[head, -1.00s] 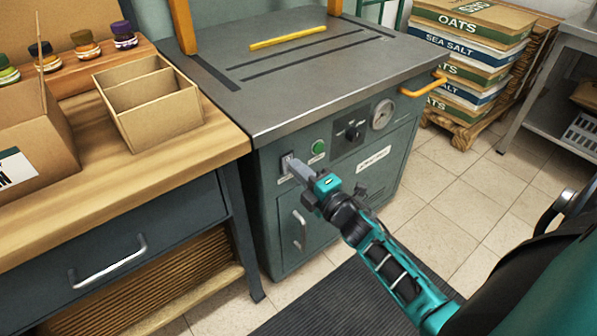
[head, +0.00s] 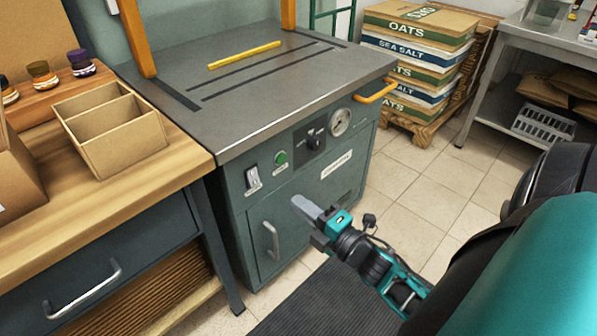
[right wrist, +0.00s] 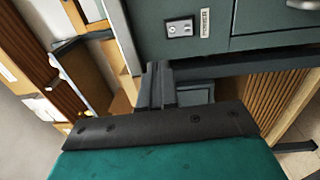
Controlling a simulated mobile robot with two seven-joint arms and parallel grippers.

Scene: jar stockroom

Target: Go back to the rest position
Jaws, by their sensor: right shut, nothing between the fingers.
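My right gripper (head: 305,211) is shut and empty in the head view, held in the air in front of the grey-green cabinet machine (head: 285,205). It is apart from the cabinet's switch (head: 252,180) and green button (head: 281,159), below and to the right of them. In the right wrist view the shut fingers (right wrist: 155,85) show at the middle, with nothing between them. My left gripper is not in view.
A wooden bench (head: 185,165) with a divided cardboard box (head: 118,140) and several jars stands at left. Stacked sacks (head: 415,60) sit on a pallet at the back. A metal table (head: 560,45) stands at right. The tiled floor (head: 420,190) between is free.

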